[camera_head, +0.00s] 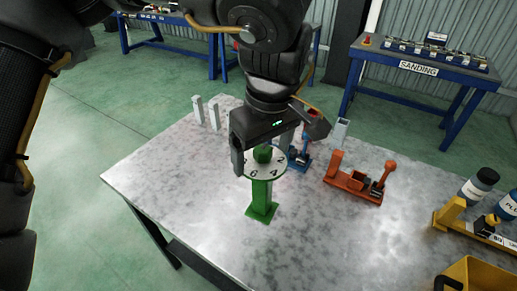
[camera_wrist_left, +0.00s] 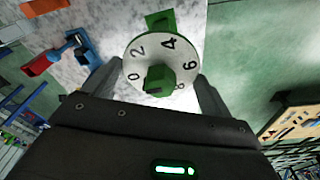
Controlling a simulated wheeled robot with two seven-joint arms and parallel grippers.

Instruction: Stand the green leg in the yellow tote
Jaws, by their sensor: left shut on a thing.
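The green leg (camera_head: 262,192) is upright, with a square green foot, a white round dial marked with numbers and a green knob on top. It is over the metal table, and I cannot tell whether its foot touches the top. My left gripper (camera_head: 262,158) is shut on the leg near its top, from above. In the left wrist view the leg's knob and dial (camera_wrist_left: 180,58) show between the fingers of my left gripper (camera_wrist_left: 155,88). The yellow tote (camera_head: 482,275) is partly in view at the lower right corner. My right gripper is not in view.
On the metal table (camera_head: 330,235), an orange fixture (camera_head: 355,185) and a blue fixture (camera_head: 298,158) stand right of the leg. A yellow holder (camera_head: 450,214) with bottles is at the right. Grey posts (camera_head: 198,108) stand at the back left. The table's front middle is clear.

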